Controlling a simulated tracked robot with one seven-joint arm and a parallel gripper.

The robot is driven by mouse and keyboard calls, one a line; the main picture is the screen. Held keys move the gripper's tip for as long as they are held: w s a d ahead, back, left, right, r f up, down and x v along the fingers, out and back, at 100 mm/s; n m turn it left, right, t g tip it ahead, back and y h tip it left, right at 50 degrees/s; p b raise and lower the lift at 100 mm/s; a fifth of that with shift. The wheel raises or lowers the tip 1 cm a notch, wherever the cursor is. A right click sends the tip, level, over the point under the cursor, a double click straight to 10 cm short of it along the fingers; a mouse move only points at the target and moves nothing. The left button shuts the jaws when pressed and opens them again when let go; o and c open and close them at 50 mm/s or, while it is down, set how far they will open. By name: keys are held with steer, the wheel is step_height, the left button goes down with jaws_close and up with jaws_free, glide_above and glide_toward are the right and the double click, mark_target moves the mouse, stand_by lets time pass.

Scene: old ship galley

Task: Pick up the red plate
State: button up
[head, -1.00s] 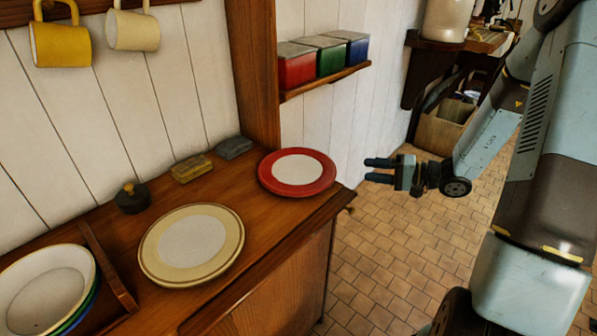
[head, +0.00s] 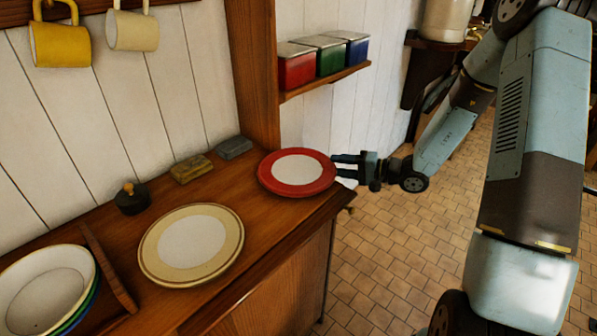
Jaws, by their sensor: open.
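The red plate (head: 297,173), with a white centre, lies near the right end of the wooden counter, close to its edge. My gripper (head: 338,165) is at the plate's right rim, its two dark fingers pointing left. The fingers are apart and nothing is seen held between them. The fingertips look level with the rim in the picture; I cannot tell whether they touch it or straddle it.
A cream plate (head: 191,245) lies left of the red one. Behind are a sponge (head: 190,169), a grey block (head: 233,148) and a dark lidded pot (head: 132,199). Bowls (head: 47,285) sit at the left. A shelf (head: 326,82) with tins hangs above. A wooden post stands behind the plate.

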mark_target(329, 163)
steer(key=shift+x, duration=1.95)
steer(key=shift+r, duration=0.1)
jaws_close()
